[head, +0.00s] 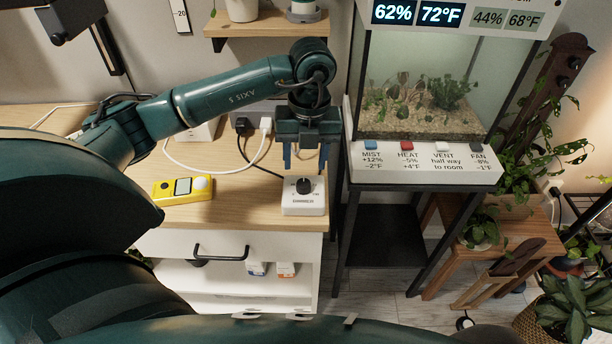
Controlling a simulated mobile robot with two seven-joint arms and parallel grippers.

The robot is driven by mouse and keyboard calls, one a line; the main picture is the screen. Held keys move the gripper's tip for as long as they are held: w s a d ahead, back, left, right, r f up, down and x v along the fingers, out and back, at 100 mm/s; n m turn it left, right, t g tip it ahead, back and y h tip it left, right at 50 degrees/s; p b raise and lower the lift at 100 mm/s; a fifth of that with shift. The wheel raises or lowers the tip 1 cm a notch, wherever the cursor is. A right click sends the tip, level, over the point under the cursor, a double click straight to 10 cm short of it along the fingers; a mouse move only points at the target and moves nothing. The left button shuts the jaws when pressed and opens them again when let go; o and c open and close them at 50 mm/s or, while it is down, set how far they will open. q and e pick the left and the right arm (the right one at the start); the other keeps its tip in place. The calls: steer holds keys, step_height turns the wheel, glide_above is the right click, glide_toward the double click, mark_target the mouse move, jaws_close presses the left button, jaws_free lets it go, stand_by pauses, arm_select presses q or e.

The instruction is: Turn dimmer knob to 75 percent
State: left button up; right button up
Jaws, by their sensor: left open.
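The dimmer (304,207) is a small white box at the front right corner of the wooden cabinet top. Its black knob (304,186) stands up from the upper face. Small marks around the knob are too small to read, so its setting cannot be told. My left gripper (305,160) points down just above and behind the knob. Its two blue fingers are apart, one to each side of the knob in the picture, with nothing between them. Whether the fingertips reach down to the knob's height is hard to tell. My right gripper is not in view.
A yellow meter (183,188) lies left of the dimmer. A power strip (258,112) with plugs and cables sits behind. A terrarium (425,85) on a black stand is close on the right. A wooden shelf (266,25) hangs above.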

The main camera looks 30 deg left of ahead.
mark_target(304, 182)
arm_select(q)
step_height(304, 182, down, 6)
steer(key=shift+s+r, duration=0.1)
steer(key=shift+c, duration=0.3)
steer(key=c, duration=0.9)
